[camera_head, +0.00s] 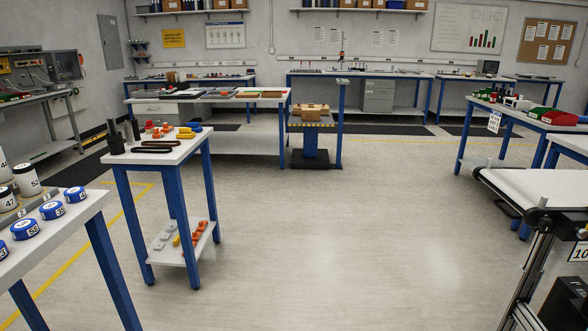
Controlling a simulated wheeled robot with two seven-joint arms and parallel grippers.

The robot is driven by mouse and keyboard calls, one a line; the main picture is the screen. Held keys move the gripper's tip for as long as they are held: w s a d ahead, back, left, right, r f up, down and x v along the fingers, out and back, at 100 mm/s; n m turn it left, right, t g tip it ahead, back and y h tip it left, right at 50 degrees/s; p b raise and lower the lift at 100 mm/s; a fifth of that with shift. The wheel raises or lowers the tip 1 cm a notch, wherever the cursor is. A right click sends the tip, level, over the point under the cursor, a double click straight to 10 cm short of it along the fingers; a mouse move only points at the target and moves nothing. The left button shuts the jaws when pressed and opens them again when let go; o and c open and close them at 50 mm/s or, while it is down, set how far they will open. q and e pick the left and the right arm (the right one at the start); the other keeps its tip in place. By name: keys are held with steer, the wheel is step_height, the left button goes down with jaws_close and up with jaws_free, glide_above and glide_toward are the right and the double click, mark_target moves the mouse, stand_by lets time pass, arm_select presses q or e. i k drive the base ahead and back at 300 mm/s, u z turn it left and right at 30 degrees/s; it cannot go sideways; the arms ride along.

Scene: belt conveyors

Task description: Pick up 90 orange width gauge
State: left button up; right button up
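A small white-topped table with blue legs (120,157) stands left of centre. On its top are several small orange and red pieces (165,129), with yellow and blue pieces (186,133) beside them. More orange pieces (199,233) lie on its lower shelf (166,255), next to grey and yellow ones. These are too small to read any number, so I cannot tell which one is the 90 orange width gauge. Neither of my grippers is in view.
A belt conveyor (545,190) stands at right. Workbenches (250,140) and a pedestal stand (311,150) are farther back. The central floor (340,240) is clear.

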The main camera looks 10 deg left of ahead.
mark_target(167, 129)
steer(key=i, duration=2.7)
steer(key=u, duration=1.6)
